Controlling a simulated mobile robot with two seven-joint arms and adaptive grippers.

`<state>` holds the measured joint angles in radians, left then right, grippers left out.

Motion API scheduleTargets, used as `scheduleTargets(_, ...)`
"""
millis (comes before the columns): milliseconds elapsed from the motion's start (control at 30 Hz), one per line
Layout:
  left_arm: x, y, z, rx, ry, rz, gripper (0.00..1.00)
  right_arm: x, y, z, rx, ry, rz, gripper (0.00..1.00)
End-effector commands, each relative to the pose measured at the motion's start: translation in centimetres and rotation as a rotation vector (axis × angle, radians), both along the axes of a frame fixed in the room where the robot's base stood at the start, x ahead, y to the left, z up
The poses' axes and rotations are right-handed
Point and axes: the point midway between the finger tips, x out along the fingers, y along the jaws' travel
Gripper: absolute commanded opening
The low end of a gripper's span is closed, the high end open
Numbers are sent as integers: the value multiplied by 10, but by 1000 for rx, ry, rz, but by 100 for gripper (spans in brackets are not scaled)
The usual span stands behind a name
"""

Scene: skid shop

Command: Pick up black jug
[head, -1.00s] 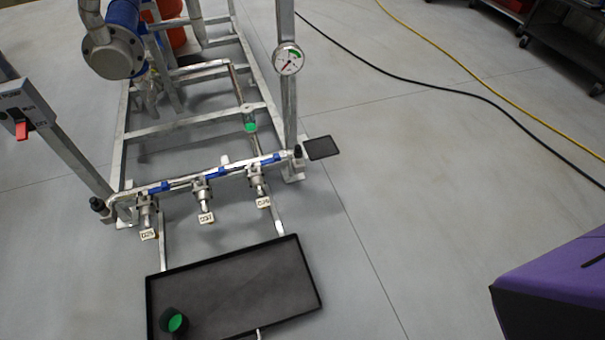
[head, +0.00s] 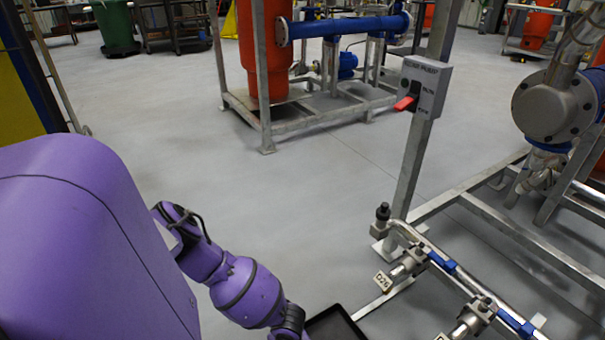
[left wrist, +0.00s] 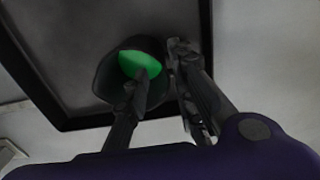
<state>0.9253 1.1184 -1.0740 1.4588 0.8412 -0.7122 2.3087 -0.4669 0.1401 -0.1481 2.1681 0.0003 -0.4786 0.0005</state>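The black jug (left wrist: 106,82) shows in the left wrist view, with a green inside (left wrist: 130,63). It stands on the black-rimmed tray (left wrist: 62,50), near one edge. My left gripper (left wrist: 161,72) is over the jug with its fingers apart. One fingertip overlaps the green opening, and the other is beside the jug's right side. I cannot tell whether either finger touches it. In the head view only a dark corner of the tray (head: 338,324) shows, and the jug is out of frame. My right gripper is in neither current view.
A galvanised pipe frame (head: 447,262) with valves stands at the right, its post carrying a switch box (head: 424,86) with a red handle. Another skid with an orange tank (head: 266,50) stands behind. Grey floor (head: 290,200) is clear between them.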

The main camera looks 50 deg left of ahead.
Motion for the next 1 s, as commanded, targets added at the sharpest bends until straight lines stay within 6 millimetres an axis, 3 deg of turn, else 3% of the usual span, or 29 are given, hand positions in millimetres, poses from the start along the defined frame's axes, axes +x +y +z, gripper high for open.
scheduleTargets(333, -3, 2, -46, 0, -1, -3, 23, 1, -3, -30, -7, 16, 27, 30)
scheduleTargets(667, -4, 2, -51, 0, -1, -2, 23, 9, -1, -29, -2, 3, 22, 30)
scheduleTargets(867, -4, 2, -51, 0, -1, -2, 0, 7, -1, -31, -2, 7, 21, 30)
scheduleTargets(1000, -4, 2, -52, -1, -1, -3, 0, 6, -1, -31, -1, 10, 20, 30)
